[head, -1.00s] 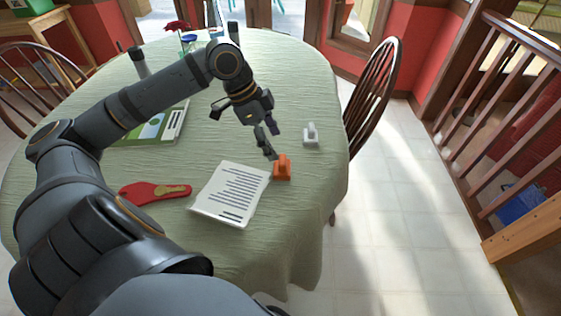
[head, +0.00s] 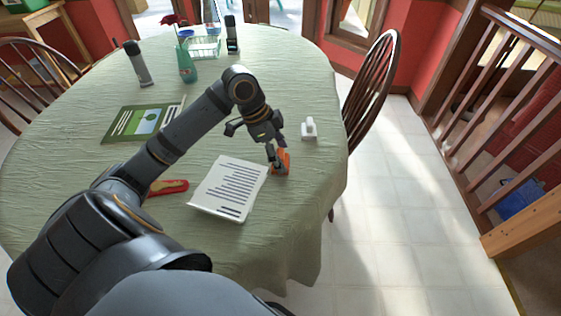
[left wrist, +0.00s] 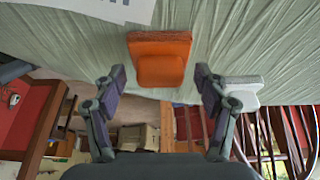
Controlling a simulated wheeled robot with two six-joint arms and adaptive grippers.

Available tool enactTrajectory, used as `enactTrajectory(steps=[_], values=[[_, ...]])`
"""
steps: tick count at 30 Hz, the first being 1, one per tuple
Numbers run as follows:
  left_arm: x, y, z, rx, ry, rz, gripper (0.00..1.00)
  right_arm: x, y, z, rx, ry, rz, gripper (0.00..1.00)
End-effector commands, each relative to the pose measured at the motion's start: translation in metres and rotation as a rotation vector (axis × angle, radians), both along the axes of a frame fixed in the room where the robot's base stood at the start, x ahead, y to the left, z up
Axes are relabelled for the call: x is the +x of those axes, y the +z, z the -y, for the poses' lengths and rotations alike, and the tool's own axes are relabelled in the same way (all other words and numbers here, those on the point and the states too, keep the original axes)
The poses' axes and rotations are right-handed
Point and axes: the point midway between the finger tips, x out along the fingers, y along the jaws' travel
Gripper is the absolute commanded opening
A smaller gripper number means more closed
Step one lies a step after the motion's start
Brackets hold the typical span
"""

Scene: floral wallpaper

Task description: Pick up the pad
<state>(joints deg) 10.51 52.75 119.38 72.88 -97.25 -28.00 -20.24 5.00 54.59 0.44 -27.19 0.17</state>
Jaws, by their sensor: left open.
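The likely pad is an orange block with a raised grip (head: 284,163), near the table's right edge. In the left wrist view the orange pad (left wrist: 160,58) lies ahead, between the lines of the two fingers. My left gripper (head: 275,156) is open and empty, just above and beside the orange pad and partly hiding it in the head view. I cannot tell whether a finger touches it. A similar white pad with a grip (head: 309,129) stands behind it to the right. My right gripper is in neither view.
Printed sheets (head: 228,188) lie left of the orange pad. A red-handled item (head: 172,186) is partly behind my arm. A green book (head: 143,122), bottles and a wire basket (head: 204,47) stand farther off. A wooden chair (head: 372,90) is at the right edge.

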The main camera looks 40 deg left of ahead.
Motion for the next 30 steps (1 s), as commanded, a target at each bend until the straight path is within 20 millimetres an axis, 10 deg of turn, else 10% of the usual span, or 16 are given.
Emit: enactTrajectory(steps=[15, 30], values=[[0.0, 0.001, 0.0, 0.0, 0.0, 0.001, 0.13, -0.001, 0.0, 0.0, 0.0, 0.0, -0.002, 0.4], [0.001, 0.035, 0.0, 0.001, 0.0, 0.005, 0.13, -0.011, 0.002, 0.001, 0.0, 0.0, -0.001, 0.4]])
